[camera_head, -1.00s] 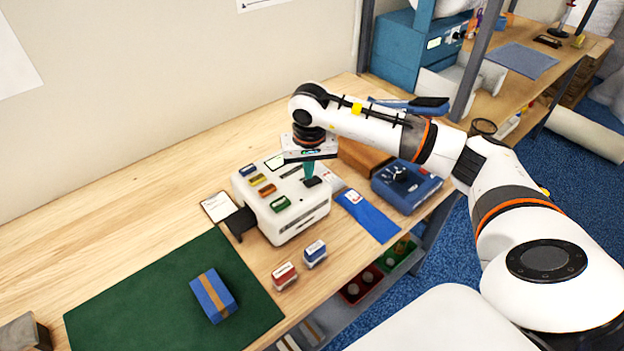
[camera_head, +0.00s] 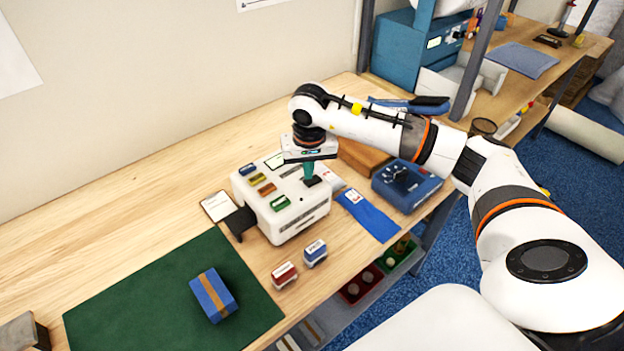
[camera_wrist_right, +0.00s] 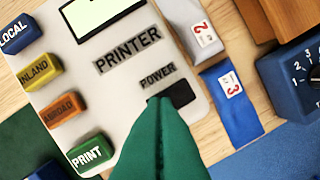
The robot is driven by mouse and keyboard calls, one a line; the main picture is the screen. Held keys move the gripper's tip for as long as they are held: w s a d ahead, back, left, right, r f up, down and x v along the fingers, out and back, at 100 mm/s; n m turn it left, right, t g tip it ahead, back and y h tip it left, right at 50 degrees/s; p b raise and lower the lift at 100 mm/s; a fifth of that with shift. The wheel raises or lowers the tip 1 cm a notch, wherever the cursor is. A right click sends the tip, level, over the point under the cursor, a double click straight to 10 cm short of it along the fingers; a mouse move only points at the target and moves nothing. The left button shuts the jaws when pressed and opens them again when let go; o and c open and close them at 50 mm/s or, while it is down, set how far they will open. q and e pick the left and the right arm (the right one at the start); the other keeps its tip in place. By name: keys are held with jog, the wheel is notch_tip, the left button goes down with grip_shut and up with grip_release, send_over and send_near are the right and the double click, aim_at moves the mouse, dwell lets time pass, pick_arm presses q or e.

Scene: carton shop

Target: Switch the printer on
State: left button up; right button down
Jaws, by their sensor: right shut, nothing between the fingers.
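The white printer (camera_head: 290,225) stands on the wooden bench in the middle of the head view. In the right wrist view its top (camera_wrist_right: 110,110) carries the word PRINTER, a pale blank display (camera_wrist_right: 95,12), and LOCAL, INLAND, ABROAD and PRINT buttons. The black power switch (camera_wrist_right: 182,94) sits beside the word POWER, partly hidden by my fingers. My right gripper (camera_head: 309,180), with green fingers, is shut and empty. It points down with its tips at the switch; whether they press it I cannot tell. My left gripper is not in view.
Blue and red stamp blocks (camera_head: 315,254) (camera_head: 285,275) stand in front of the printer. A blue box with a brown band (camera_head: 214,296) lies on the green mat (camera_head: 130,305). A blue dial device (camera_head: 407,188) and a blue strip (camera_head: 370,217) are to the right.

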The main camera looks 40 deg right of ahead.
aim_at(308, 182)
jog(key=shift+f+b, duration=0.6)
jog(key=shift+f, duration=0.1)
jog(key=shift+r, duration=0.1)
jog(key=shift+r+p, duration=1.8)
jog(key=shift+r, duration=1.65)
